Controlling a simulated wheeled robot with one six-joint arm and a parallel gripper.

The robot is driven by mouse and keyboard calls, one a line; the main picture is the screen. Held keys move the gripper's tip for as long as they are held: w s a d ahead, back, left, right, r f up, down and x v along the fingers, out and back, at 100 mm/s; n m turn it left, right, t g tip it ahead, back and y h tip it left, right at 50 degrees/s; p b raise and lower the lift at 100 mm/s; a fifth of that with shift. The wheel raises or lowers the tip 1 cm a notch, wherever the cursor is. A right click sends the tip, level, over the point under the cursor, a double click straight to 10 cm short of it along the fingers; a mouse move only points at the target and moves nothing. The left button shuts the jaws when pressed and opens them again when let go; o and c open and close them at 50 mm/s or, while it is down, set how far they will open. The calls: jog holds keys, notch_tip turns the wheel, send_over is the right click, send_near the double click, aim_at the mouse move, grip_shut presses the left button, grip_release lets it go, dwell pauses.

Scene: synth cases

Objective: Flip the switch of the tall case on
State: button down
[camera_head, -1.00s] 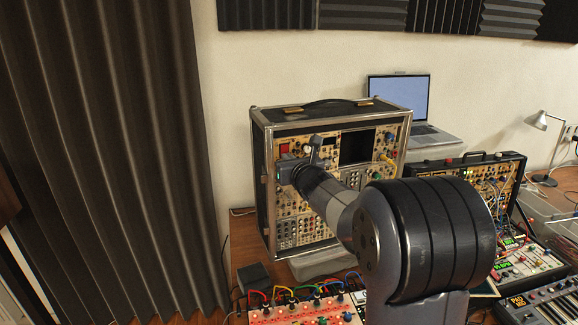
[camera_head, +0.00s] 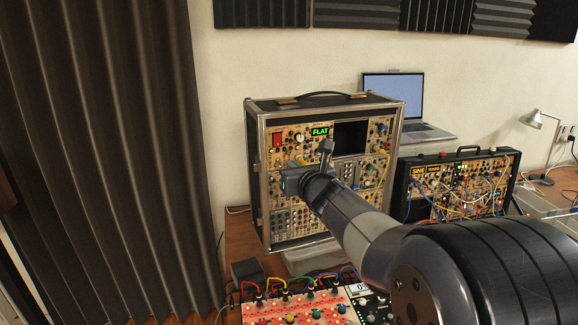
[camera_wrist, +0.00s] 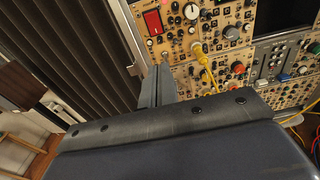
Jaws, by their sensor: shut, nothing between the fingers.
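The tall case (camera_head: 255,185) stands upright on the table, its front panel full of knobs, jacks and modules. Its red rocker switch (camera_head: 277,140) is near the upper left of the panel; it also shows in the wrist view (camera_wrist: 152,21). I cannot clearly tell which way the rocker is tipped. A green display reading FLAT (camera_head: 320,132) is lit to the switch's right. My gripper (camera_wrist: 157,72) is shut and empty, its fingers pointing at the panel below the switch, apparently apart from it. In the head view my wrist hides the fingertips and part of the panel.
A yellow cable (camera_wrist: 207,70) hangs from the panel close right of my fingers. A lower case with patch cables (camera_head: 465,185) and a laptop (camera_head: 420,132) stand to the right. A pink-red module box (camera_head: 290,310) lies in front. A dark curtain (camera_head: 110,150) hangs at left.

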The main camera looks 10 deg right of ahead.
jog(key=shift+s+d+f+b, duration=0.15)
jog(key=shift+s+b, duration=0.05)
jog(key=shift+s, duration=0.85)
jog(key=shift+s+d+f+b, duration=0.15)
jog(key=shift+s+b, duration=0.05)
jog(key=shift+s, duration=0.8)
